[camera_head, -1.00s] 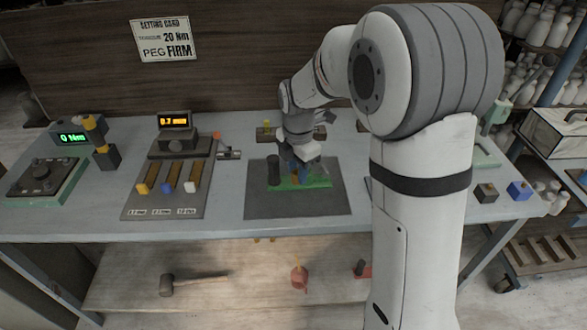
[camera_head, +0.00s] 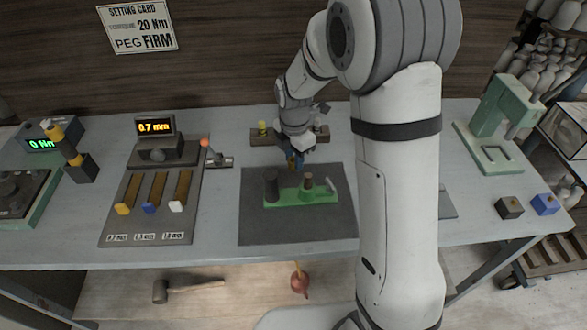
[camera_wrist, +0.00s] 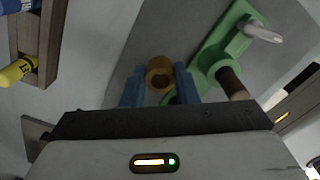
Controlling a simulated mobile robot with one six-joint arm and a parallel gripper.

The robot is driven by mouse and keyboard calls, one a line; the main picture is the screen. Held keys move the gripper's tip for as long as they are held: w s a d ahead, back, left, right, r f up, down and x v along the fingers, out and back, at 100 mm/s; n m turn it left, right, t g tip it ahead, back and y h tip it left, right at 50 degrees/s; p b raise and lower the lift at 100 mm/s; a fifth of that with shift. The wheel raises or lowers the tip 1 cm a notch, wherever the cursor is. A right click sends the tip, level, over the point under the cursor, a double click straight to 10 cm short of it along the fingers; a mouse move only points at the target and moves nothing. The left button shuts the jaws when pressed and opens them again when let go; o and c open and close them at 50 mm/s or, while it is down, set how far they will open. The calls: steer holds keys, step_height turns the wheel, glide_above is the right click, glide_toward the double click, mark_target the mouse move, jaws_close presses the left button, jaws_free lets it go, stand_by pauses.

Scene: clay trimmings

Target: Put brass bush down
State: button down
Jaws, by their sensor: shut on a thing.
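The brass bush (camera_wrist: 160,73) is a short brown-gold ring held between the blue fingers of my gripper (camera_wrist: 160,88) in the wrist view. In the head view my gripper (camera_head: 294,160) is above the back edge of the dark grey mat (camera_head: 256,225), and the bush is only a small brownish patch there. The green fixture (camera_head: 285,198) lies on the mat in front of the gripper, with a brown upright peg (camera_head: 308,183) on it. The bush is apart from that peg. The fixture also shows in the wrist view (camera_wrist: 215,48), right of the bush.
A dark cylinder (camera_head: 271,185) stands by the fixture's left end. A wooden rack (camera_head: 318,134) with a yellow item (camera_head: 262,128) is behind the gripper. A gauge board (camera_head: 135,225) stands left, a green press (camera_head: 490,125) right.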

mark_target(294, 178)
steer(key=shift+s+f, duration=0.1)
steer(key=shift+f, duration=1.9)
steer(key=shift+f, duration=0.15)
steer(key=c, duration=1.1)
jaws_free()
step_height(294, 178, up, 12)
steer(key=r, duration=0.1)
steer(key=s+d+r+m+t, duration=0.1)
steer(key=s+d+m, duration=0.2)
steer(key=s+m, duration=0.4)
steer(key=s+d+r+m+t, duration=0.1)
steer(key=s+d+r+m, duration=0.1)
steer(key=s+d+m, duration=0.2)
steer(key=s+d+r+m, duration=0.2)
steer(key=s+d+m, duration=0.1)
steer(key=s+m, duration=0.8)
steer(key=shift+d+r+m+t+b, duration=0.1)
steer(key=shift+d+m+t+b, duration=0.1)
steer(key=shift+m, duration=0.5)
steer(key=shift+d+r+m+t+b, duration=0.1)
steer(key=shift+d+m+t+b, duration=0.1)
steer(key=shift+m, duration=0.5)
